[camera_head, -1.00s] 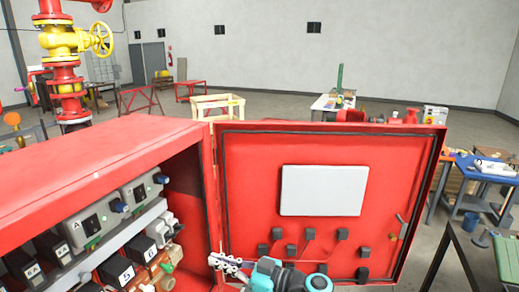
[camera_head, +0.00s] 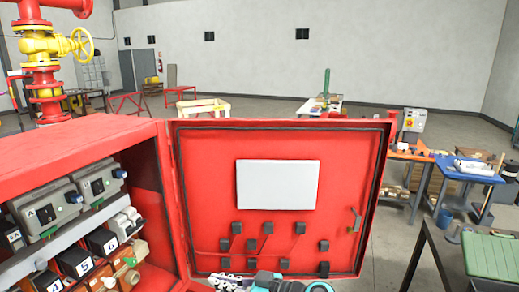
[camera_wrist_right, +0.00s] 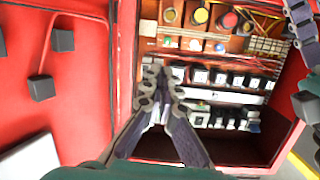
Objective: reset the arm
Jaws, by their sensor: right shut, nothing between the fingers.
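My right gripper (camera_head: 228,280) shows at the bottom edge of the head view, in front of the lower part of the open red cabinet door. In the right wrist view the right gripper (camera_wrist_right: 164,78) has its fingers shut and empty, in line with the cabinet's opening. My left gripper is out of the head view. Part of it (camera_wrist_right: 303,30) shows at the right edge of the right wrist view, with its jaws not clear. The red cabinet (camera_head: 75,150) stands open at the left of the head view, with rows of switches and breakers inside.
The open door (camera_head: 215,200) carries a white plate (camera_head: 278,186) and several dark blocks. A blue table (camera_head: 470,172) and a dark-framed table with a green board (camera_head: 492,256) stand at the right. A red pipe with a yellow valve (camera_head: 45,45) rises behind the cabinet.

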